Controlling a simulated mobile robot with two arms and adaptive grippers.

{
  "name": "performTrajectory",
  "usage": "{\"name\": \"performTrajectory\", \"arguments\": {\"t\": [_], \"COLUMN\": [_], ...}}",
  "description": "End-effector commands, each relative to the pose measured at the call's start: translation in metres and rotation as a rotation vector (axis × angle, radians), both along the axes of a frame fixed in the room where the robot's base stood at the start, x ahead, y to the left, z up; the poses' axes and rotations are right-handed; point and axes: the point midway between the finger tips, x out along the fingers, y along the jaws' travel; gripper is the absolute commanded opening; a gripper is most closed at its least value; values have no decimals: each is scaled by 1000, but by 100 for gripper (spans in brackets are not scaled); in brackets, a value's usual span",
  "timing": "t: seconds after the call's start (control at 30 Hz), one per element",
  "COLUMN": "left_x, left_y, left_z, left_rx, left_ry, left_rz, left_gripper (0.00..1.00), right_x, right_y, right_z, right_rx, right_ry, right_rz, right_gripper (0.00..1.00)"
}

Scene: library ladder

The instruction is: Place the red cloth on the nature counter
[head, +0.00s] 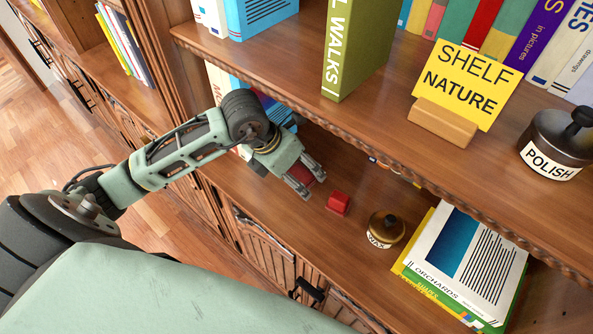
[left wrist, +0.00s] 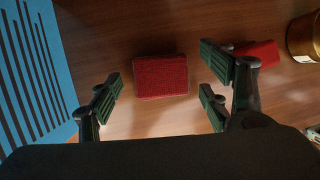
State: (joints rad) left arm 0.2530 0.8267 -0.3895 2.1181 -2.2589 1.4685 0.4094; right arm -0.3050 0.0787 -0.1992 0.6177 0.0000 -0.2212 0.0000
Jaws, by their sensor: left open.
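A flat red folded piece that looks like the red cloth (left wrist: 161,76) lies on the lower wooden shelf, framed between my left gripper's fingers in the left wrist view. In the head view it is mostly hidden by the fingers. My left gripper (head: 313,187) is open over the lower shelf, with nothing held. A second small red object (head: 338,203) sits just right of the fingers; it also shows partly behind a finger in the left wrist view (left wrist: 262,52). The nature counter (head: 385,125) is the upper wooden board bearing a yellow "SHELF NATURE" sign (head: 467,80). My right gripper is out of view.
A wax tin (head: 384,228) and a stack of books (head: 462,262) stand right on the lower shelf. A polish tin (head: 556,143) and a green book (head: 355,45) stand on the upper board, whose front edge overhangs the lower shelf. Bare board shows left of the sign.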

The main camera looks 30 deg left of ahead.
Motion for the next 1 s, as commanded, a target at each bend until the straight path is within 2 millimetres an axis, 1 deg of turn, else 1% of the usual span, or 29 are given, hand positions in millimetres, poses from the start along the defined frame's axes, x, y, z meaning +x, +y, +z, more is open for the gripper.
{"name": "performTrajectory", "arguments": {"t": [0.13,0.27,0.53,0.7,1.0], "left_x": [0,-3,-47,-65,-84], "left_y": [0,4,33,45,58], "left_z": [2,10,6,8,9], "left_rx": [0,3,8,6,3], "left_ry": [-1,-5,4,3,4], "left_rz": [0,-1,-3,-1,-2], "left_gripper": [71,71,71,71,71], "right_x": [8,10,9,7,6], "right_y": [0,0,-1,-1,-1], "right_z": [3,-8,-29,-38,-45], "right_rx": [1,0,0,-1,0], "right_ry": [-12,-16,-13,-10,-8], "right_rz": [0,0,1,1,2], "right_gripper": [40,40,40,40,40]}}
